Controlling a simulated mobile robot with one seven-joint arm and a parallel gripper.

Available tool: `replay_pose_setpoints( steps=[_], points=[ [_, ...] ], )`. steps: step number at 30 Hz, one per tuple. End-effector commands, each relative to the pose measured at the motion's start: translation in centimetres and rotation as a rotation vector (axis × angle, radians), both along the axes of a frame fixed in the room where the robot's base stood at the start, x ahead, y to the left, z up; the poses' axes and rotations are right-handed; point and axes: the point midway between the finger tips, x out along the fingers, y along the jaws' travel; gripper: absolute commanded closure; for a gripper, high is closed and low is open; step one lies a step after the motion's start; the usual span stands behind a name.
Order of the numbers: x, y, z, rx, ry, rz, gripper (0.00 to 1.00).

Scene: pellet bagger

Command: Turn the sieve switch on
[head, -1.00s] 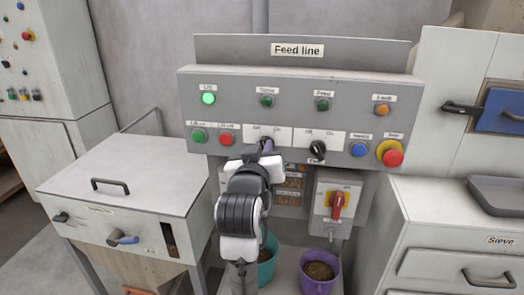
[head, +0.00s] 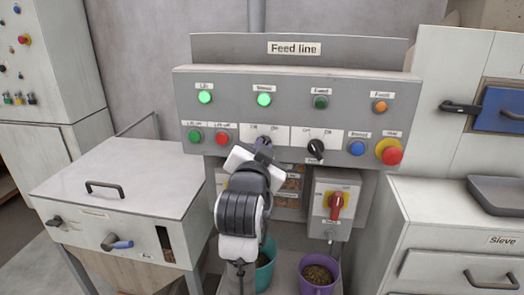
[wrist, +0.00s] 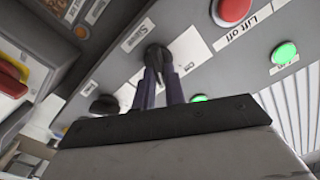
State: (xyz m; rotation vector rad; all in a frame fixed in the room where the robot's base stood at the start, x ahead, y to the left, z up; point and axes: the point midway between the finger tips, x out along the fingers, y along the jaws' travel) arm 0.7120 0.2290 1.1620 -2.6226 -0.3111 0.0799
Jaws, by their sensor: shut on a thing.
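The sieve switch (wrist: 157,54) is a black rotary knob on a white Off/On plate, labelled "Sieve" in the wrist view. My gripper (wrist: 160,75) is shut on this knob, its two dark fingers on either side of it. In the head view my gripper (head: 262,150) covers most of the knob, on the left switch plate of the Feed line panel (head: 340,108). The knob appears turned toward On. The sieve lamp (head: 264,100) above it glows bright green, as does the lift lamp (head: 205,97) to its left.
A second black knob (head: 316,149) sits just right of my gripper. A red emergency button (head: 392,155) and blue button (head: 357,148) are farther right. A red-handled isolator (head: 337,205) is below. Buckets, purple (head: 318,277) and teal (head: 264,272), stand under the panel.

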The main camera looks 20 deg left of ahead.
Motion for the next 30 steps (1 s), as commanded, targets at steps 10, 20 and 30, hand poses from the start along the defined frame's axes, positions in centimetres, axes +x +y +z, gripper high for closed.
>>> replay_pose_setpoints(
  steps=[10,20,30],
  points=[
    [0.02,-0.04,0.01,0.037,0.009,0.000,1.00],
    [0.01,-0.03,0.02,0.037,0.009,0.000,0.79],
    [0.00,-0.04,0.00,0.035,0.008,0.000,0.66]
  ],
)
